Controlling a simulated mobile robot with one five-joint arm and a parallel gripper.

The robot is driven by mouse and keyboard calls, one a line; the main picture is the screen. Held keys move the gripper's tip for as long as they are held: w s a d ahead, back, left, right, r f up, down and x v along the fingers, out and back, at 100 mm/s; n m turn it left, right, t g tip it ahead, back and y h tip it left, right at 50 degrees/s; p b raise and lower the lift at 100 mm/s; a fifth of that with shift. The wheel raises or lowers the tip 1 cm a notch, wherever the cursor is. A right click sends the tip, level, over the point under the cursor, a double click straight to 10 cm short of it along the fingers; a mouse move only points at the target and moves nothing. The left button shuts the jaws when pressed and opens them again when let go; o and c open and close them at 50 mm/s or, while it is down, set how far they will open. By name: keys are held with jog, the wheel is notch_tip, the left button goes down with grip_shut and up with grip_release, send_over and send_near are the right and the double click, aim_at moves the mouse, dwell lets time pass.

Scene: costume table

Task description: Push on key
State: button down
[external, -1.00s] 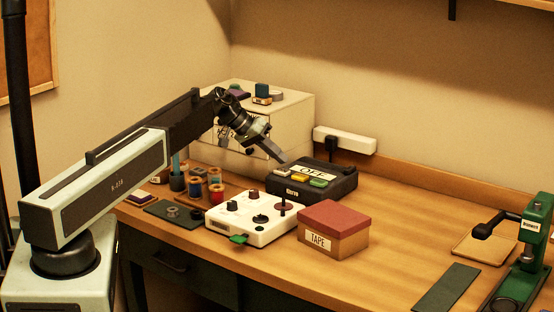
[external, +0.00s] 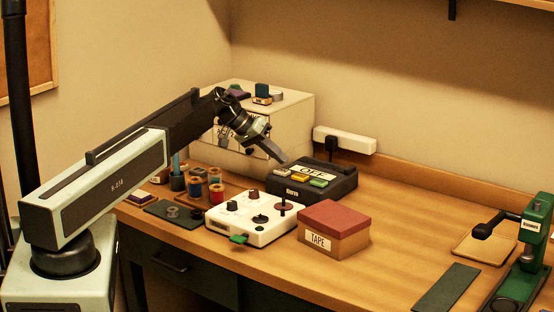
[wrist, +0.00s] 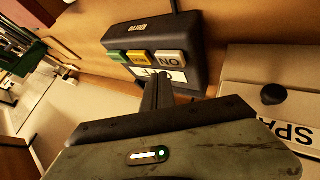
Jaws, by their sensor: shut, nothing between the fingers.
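A dark box (external: 340,184) on the table carries a row of three keys and a white label strip reading OFF (external: 313,169). The on key (wrist: 170,59) is cream and marked ON, upside down in the wrist view; it is at the left end of the row in the external view (external: 282,173). The yellow key (external: 300,177) is in the middle and the green key (external: 319,181) at the other end. My gripper (external: 284,160) is shut and empty, its tip close to the box near the on key. In the wrist view the fingers hide part of the label; I cannot tell contact.
A white panel with knobs (external: 240,222) and a red-lidded TAPE box (external: 335,230) stand in front of the dark box. A cream drawer cabinet (external: 292,115) is behind my gripper. Thread spools (external: 216,190) stand left.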

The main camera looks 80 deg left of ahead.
aim_at(279, 170)
jog(key=shift+f, duration=0.1)
dwell(0.4)
jog(key=shift+f+b, duration=0.35)
jog(key=shift+b, duration=0.1)
jog(key=shift+f+b, duration=0.5)
dwell(0.4)
jog(key=shift+r, duration=0.1)
jog(key=shift+r+p, duration=0.9)
jog(key=shift+p, duration=0.1)
notch_tip(279, 170, up, 6)
jog(key=p, duration=0.6)
jog(key=shift+d, duration=0.1)
